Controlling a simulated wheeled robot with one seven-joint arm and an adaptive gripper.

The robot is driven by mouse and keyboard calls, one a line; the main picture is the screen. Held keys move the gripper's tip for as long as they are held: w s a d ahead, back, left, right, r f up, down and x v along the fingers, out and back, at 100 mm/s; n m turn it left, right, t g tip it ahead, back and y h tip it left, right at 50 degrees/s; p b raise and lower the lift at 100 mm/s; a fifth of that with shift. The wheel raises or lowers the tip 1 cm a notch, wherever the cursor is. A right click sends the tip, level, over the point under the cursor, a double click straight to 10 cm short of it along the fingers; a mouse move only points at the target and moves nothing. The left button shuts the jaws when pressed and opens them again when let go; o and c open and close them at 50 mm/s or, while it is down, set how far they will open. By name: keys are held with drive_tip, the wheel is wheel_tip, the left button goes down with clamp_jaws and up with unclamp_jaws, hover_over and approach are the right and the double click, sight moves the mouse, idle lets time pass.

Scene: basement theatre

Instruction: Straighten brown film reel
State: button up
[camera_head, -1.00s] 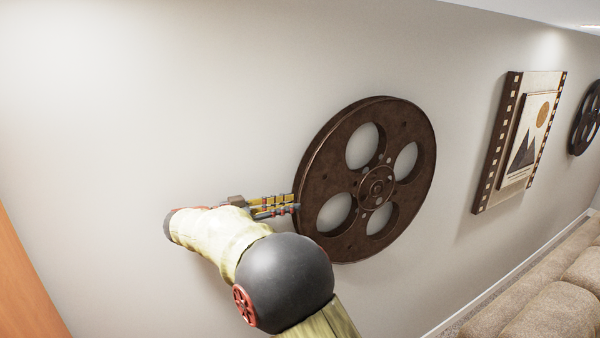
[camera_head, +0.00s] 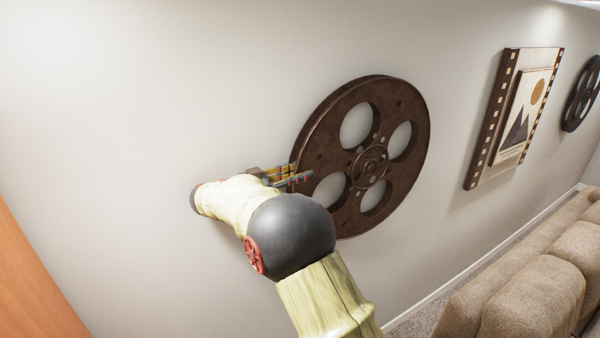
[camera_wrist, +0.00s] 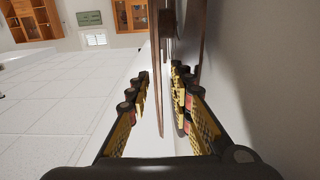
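The brown film reel (camera_head: 325,150) hangs on the pale wall, a large round disc with several oval holes and a hub. Its turn about the hub is hard to judge. My gripper (camera_head: 298,178) is at its lower-left rim in the head view, one finger showing in front of the rim. In the wrist view my gripper (camera_wrist: 160,95) has its two fingers apart, with the thin edge of the reel (camera_wrist: 158,85) between them. A gap shows between the left finger and the reel. Contact on the right finger cannot be told.
A film-strip picture (camera_head: 513,118) and a dark second reel (camera_head: 582,95) hang farther right. A tan sofa (camera_head: 535,300) stands at the lower right. An orange-brown panel (camera_head: 30,285) is at the lower left. The wall left of the reel is bare.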

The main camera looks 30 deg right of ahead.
drive_tip(key=shift+c, duration=0.4)
drive_tip(key=c, duration=0.4)
clamp_jaws()
